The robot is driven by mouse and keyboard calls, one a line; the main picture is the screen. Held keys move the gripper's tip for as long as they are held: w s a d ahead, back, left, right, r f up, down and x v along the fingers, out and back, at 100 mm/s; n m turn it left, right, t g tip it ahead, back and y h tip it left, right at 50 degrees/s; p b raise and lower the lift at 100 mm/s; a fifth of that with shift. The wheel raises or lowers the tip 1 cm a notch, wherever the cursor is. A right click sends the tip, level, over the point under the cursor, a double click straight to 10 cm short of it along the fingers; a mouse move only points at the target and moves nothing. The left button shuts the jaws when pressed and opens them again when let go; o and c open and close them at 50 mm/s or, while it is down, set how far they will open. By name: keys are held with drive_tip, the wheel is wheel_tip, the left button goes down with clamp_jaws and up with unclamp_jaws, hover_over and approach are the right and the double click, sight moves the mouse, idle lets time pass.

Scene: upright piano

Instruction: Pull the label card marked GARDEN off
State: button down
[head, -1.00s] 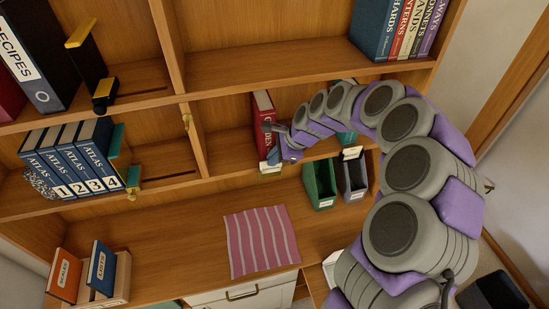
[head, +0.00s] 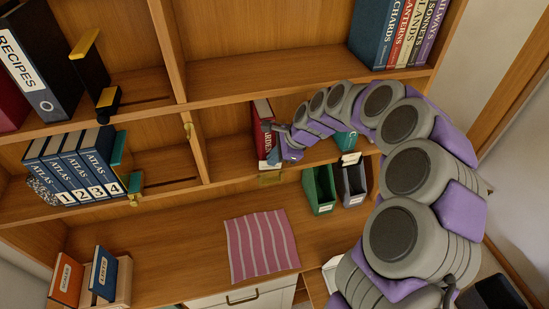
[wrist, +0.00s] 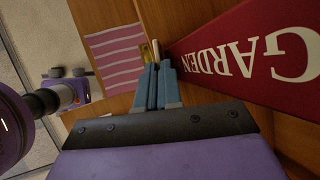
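My gripper (wrist: 160,68) has its two blue fingers closed together, with a thin white label card (wrist: 156,48) seen nearly edge-on at their tips. The card's text cannot be read from here. A brass holder (wrist: 146,52) is just beyond the tips; in the head view the brass holder (head: 271,178) on the shelf edge shows no white card face. A red book marked GARDEN (wrist: 250,55) fills the right of the wrist view, close beside the fingers. The red book (head: 263,130) stands upright in the middle compartment in the head view, partly hidden by my gripper.
Green (head: 319,190) and grey (head: 351,182) file boxes stand below and right of my gripper. A pink striped cloth (head: 262,245) lies on the lower surface. Atlas volumes (head: 78,165) stand left of the divider. Open space lies in front of the shelf edge.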

drive_tip(key=shift+r, duration=0.5)
